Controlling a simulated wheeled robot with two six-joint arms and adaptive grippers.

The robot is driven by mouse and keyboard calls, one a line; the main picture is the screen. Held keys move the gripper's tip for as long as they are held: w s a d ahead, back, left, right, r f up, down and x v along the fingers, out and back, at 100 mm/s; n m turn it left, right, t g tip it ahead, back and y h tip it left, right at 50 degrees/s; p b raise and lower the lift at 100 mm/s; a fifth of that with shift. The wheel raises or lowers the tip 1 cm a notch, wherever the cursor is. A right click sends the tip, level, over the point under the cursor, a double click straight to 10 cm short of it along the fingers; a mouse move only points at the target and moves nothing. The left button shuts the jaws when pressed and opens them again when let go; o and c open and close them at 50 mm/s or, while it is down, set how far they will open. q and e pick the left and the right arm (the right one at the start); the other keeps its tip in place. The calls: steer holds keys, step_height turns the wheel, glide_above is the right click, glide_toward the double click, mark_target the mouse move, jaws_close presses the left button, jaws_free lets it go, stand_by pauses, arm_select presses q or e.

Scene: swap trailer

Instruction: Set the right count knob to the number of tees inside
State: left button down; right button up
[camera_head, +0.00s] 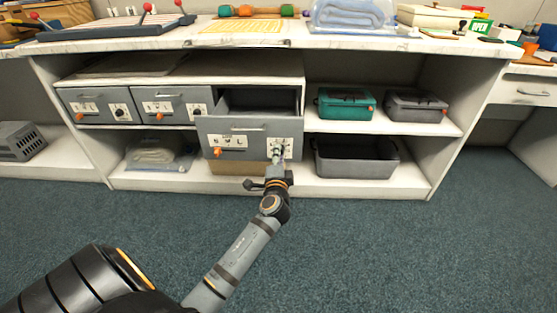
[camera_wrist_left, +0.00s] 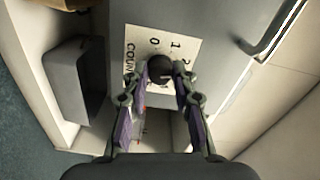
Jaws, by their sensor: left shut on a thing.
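A grey drawer (camera_head: 247,125) of the unit is pulled out, and its inside looks dark; I cannot make out any tees in it. Its front has a bar handle, an orange knob (camera_head: 218,152) at the left and a white count label (camera_head: 291,146) at the right. My left gripper (camera_head: 278,157) is at that right label. In the left wrist view the dark round count knob (camera_wrist_left: 158,68) sits between my left fingertips (camera_wrist_left: 160,78), which are shut on it. The label (camera_wrist_left: 150,42) shows "COUNT", 0, 1 and 2; the knob's pointer is hidden. My right gripper is not in view.
Two closed grey drawers (camera_head: 88,106) are to the left. A green box (camera_head: 346,103) and a grey box (camera_head: 416,106) stand on the right shelf, above a grey bin (camera_head: 356,163). The countertop (camera_head: 180,37) is above. The carpet in front is clear.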

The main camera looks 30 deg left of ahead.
arm_select(q)
steer(key=shift+f+n+b, duration=0.1)
steer(key=shift+n+b, duration=0.3)
steer(key=shift+n, duration=0.4)
steer(key=c, duration=1.1)
jaws_free()
steer(key=v, duration=0.7)
steer(key=shift+s+d, duration=0.1)
steer(key=shift+s, duration=0.2)
